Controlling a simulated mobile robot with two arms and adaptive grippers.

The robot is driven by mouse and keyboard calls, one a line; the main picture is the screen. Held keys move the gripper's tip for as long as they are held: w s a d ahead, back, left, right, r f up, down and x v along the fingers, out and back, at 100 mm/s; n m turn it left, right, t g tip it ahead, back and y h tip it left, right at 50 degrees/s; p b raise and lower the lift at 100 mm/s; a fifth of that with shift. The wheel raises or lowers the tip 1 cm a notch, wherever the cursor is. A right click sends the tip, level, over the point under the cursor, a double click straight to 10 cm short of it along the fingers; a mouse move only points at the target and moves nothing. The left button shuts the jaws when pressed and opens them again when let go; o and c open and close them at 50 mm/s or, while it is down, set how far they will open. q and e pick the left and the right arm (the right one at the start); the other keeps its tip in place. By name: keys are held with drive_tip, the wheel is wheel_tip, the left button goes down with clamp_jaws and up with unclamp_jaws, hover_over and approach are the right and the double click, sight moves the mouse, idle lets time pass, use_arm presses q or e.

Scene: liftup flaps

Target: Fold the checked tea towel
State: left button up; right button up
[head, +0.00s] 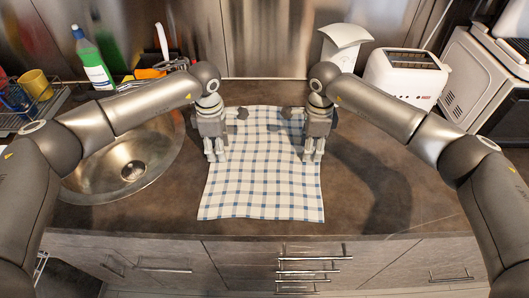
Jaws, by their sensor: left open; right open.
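The checked tea towel (262,185), white with blue lines, lies spread out and nearly flat on the dark countertop. Its near edge is close to the counter's front edge and its sides are slightly wavy. My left gripper (216,156) is open and points down over the towel's left side. My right gripper (313,156) is open and points down at the towel's right side. Both look empty. I cannot tell whether the fingertips touch the cloth. The arms hide small parts of the towel's far left and right sides.
A round metal sink (133,171) is left of the towel. Behind it stand a green-and-white bottle (93,62) and a yellow mug (36,84) on a rack. A white toaster (405,75) and a microwave (480,80) stand at the right. Bare counter (375,190) lies right of the towel.

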use_arm(q)
drive_tip(key=shift+f, duration=0.2)
use_arm(e)
drive_tip(key=shift+f, duration=0.2)
use_arm(q)
drive_tip(key=c, duration=0.3)
use_arm(e)
drive_tip(key=c, duration=0.3)
use_arm(q)
clamp_jaws()
use_arm(e)
clamp_jaws()
use_arm(q)
drive_tip(key=shift+r, duration=0.1)
use_arm(e)
drive_tip(key=shift+r, duration=0.15)
